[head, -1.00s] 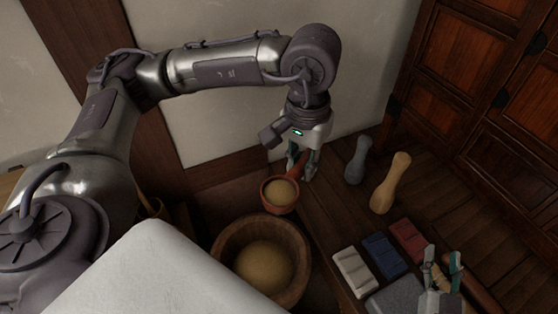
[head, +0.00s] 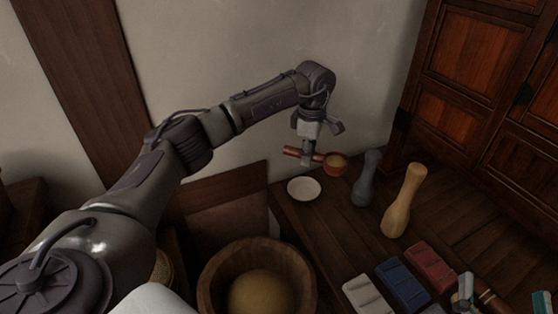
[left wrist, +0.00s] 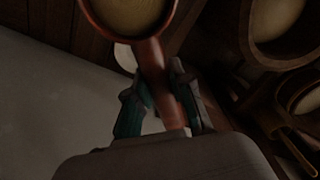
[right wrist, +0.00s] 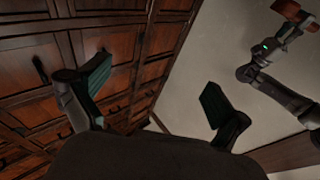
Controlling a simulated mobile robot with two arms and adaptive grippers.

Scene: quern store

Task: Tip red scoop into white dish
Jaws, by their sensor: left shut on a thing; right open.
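My left gripper (head: 307,160) is shut on the handle of the red scoop (head: 334,167) and holds it above the table. The scoop is full of pale yellowish meal and looks about level. In the left wrist view the handle (left wrist: 155,75) runs between the fingers (left wrist: 160,108). The white dish (head: 304,188) lies on the table below and slightly left of the scoop bowl. It looks empty, and the scoop partly covers it in the left wrist view (left wrist: 126,56). My right gripper (right wrist: 150,95) is open and empty; its fingertips show at the lower right of the head view (head: 503,294).
A wooden tub (head: 212,277) of meal stands in front. A grey pestle-shaped piece (head: 367,180) and a tan one (head: 403,202) stand right of the scoop. White (head: 367,296), blue (head: 403,284) and red (head: 430,266) blocks lie nearer. A wall is behind, a cabinet (head: 466,90) at right.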

